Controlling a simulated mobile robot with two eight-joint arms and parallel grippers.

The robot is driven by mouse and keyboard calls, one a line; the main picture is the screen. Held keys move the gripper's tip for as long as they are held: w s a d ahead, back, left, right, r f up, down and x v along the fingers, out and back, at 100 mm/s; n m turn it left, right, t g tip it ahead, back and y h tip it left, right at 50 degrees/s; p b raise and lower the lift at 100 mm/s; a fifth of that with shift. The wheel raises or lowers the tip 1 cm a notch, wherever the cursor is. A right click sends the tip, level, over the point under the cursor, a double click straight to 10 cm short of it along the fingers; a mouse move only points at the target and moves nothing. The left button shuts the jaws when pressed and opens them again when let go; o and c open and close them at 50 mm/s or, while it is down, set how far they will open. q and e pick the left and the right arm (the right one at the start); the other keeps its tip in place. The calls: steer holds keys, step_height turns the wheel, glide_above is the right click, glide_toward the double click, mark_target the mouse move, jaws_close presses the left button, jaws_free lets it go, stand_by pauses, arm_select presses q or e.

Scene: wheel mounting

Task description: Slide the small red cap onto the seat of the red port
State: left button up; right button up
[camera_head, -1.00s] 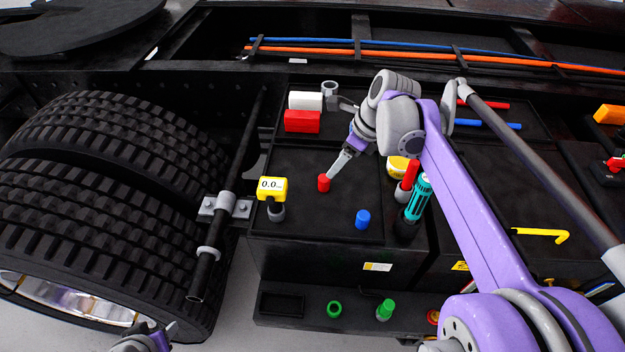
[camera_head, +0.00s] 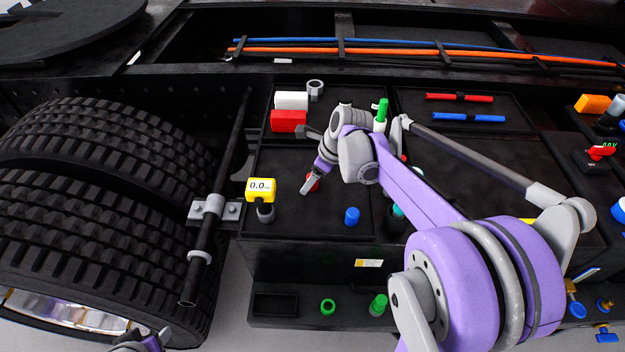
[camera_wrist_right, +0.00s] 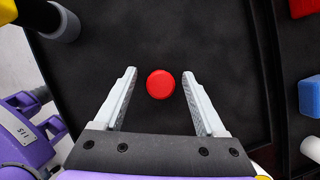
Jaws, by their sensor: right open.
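The small red cap (camera_head: 314,180) stands on the black deck right of the yellow gauge, partly hidden by my right gripper (camera_head: 306,189) in the head view. In the right wrist view the round top of the red cap (camera_wrist_right: 161,84) shows between the open fingers of my right gripper (camera_wrist_right: 160,74), with a gap on each side. The seat of the red port cannot be made out with certainty; my right arm hides part of the deck. My left gripper (camera_head: 157,338) only peeks in at the bottom left edge, and its opening is unclear.
A yellow gauge reading 0.0 (camera_head: 261,186) stands left of the cap and a blue cap (camera_head: 352,215) right of it. Red (camera_head: 289,121) and white (camera_head: 292,100) blocks lie behind. Green parts (camera_head: 378,305) sit on the lower ledge. Large tyres (camera_head: 90,230) fill the left.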

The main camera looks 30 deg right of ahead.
jaws_close()
stand_by(0.3)
step_height(320, 180, up, 10)
stand_by(0.5)
steer(key=c, duration=0.7)
jaws_free()
jaws_close()
